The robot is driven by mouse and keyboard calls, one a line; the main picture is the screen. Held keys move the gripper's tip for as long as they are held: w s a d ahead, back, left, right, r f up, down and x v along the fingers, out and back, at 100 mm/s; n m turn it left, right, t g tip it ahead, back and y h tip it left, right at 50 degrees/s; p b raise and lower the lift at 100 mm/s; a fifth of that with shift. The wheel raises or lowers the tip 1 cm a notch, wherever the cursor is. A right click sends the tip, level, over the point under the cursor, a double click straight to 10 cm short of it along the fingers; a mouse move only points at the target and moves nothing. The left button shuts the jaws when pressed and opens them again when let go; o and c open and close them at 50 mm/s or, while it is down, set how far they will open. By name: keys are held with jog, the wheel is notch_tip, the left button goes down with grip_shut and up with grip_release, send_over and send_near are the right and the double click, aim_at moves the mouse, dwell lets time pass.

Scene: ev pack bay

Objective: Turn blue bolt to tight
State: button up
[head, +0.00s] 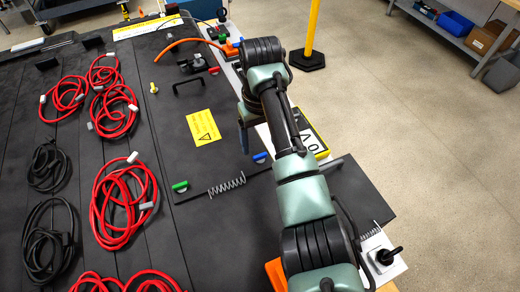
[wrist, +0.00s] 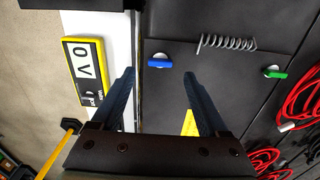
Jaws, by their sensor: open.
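The blue bolt (wrist: 159,62) has a flat, wing-like blue head and lies on the dark pack cover. In the wrist view it shows between and just beyond my fingertips, apart from them. In the head view the blue bolt (head: 260,156) is just right of the spring, beside my arm. My gripper (wrist: 158,75) is open and empty, its two dark blue fingers spread. In the head view my gripper (head: 243,138) is mostly hidden by my arm. I cannot tell its height above the cover.
A coil spring (head: 227,184) and a green bolt (head: 180,186) are near the blue bolt. A yellow-framed 0 V meter (wrist: 83,72) stands beside the cover edge. A black handle (head: 188,86) rises from the cover. Red cable coils (head: 122,200) lie left. Bare cover surrounds the yellow label (head: 203,127).

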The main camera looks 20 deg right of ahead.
aim_at(260, 156)
notch_tip(260, 156, up, 8)
jog(key=p, duration=0.3)
jog(key=shift+r, duration=0.25)
